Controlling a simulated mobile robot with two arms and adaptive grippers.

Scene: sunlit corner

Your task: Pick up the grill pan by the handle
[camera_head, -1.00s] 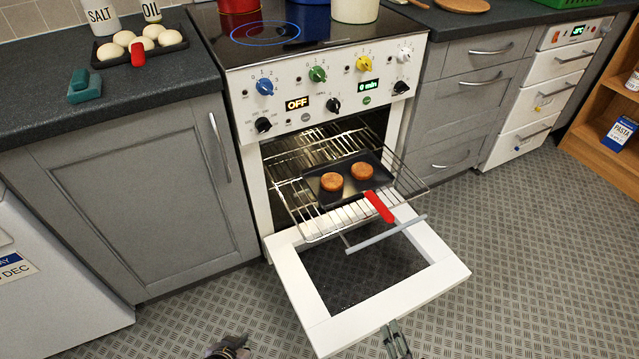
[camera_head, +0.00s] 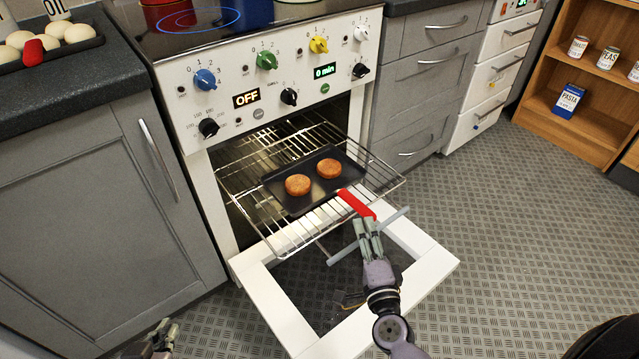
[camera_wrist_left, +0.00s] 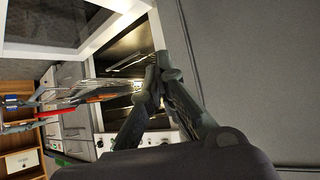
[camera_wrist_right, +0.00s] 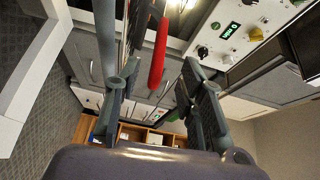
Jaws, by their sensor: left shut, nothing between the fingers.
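The grill pan (camera_head: 273,191) is a dark tray with two round brown patties, lying on the pulled-out oven rack (camera_head: 227,181). Its red handle (camera_head: 355,203) points toward the front right. My right gripper (camera_head: 367,229) is just in front of the handle, above the open oven door. In the right wrist view the red handle (camera_wrist_right: 158,55) shows between the two spread fingers (camera_wrist_right: 155,78), with no clear contact. My left gripper (camera_head: 158,336) is low at the bottom left, far from the pan. In the left wrist view its fingers (camera_wrist_left: 152,78) meet, empty.
The white oven door (camera_head: 271,312) is folded down, its grey bar handle (camera_head: 345,244) close beside my right gripper. Grey cabinets (camera_head: 95,220) flank the oven. A wooden shelf (camera_head: 590,90) stands at the right. Open floor (camera_head: 500,200) lies to the right.

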